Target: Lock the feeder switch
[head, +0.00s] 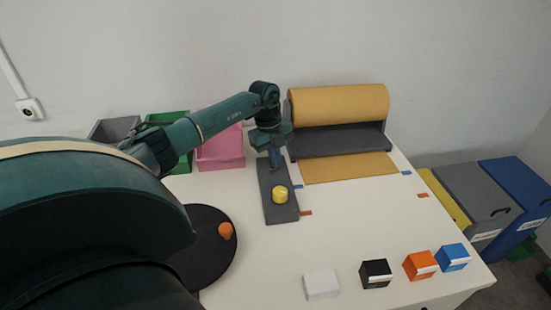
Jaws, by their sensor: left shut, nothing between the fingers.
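A dark grey plate (282,212) lies on the white table, in front of and left of the paper roll. A yellow round knob (280,195) sits on its near half. No switch is labelled, so I cannot tell whether this knob or something under my gripper is the feeder switch. My left gripper (276,161) points down at the far end of the plate, beyond the knob and apart from it. It is shut and empty. Its tips are small in view, and whether they touch anything there is unclear. My right gripper is out of view.
A brown paper roll (340,105) stands on a dark feeder (340,144) at the back. White, black, orange and blue boxes (453,257) line the front right. A black disc (205,262) bears an orange piece (226,231). A pink bin (222,152) stands behind. The table's middle is clear.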

